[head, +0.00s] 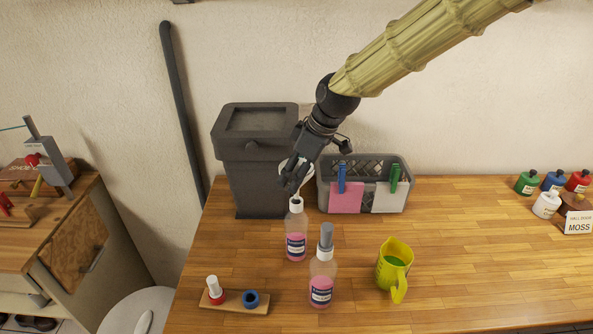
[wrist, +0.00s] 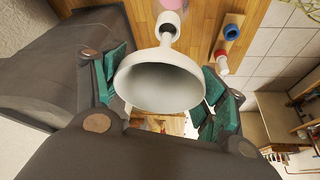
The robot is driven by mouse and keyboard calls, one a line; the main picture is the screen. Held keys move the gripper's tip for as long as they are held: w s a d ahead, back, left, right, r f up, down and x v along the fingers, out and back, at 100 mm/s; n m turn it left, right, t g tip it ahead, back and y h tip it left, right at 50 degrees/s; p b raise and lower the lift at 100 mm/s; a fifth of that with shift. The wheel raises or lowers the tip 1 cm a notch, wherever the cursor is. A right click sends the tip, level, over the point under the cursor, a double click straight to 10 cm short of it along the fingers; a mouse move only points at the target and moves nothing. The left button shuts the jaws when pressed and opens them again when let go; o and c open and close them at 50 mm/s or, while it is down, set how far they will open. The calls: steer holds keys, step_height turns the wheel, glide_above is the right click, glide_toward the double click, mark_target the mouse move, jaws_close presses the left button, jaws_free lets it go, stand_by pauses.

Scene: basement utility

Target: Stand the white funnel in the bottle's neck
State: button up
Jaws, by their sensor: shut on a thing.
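My gripper (head: 290,180) is shut on the white funnel (wrist: 160,82), holding it wide mouth toward the wrist camera, between the green finger pads. In the head view the funnel is mostly hidden by the fingers, with a bit of white rim showing. The open bottle (head: 296,244), with pink liquid, a label and a white neck (head: 296,205), stands upright just below the gripper. Its neck (wrist: 168,24) shows beyond the funnel in the wrist view.
A second pink bottle (head: 321,280) with a grey cap stands in front to the right. A yellow jug (head: 394,268) is farther right. A dark bin (head: 251,160) and a grey basket (head: 365,165) stand behind. A small wooden board (head: 235,305) lies at front left.

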steer(key=shift+f+b, duration=0.7)
steer(key=shift+f, duration=1)
stand_by(1.4)
steer(key=o, duration=1.1)
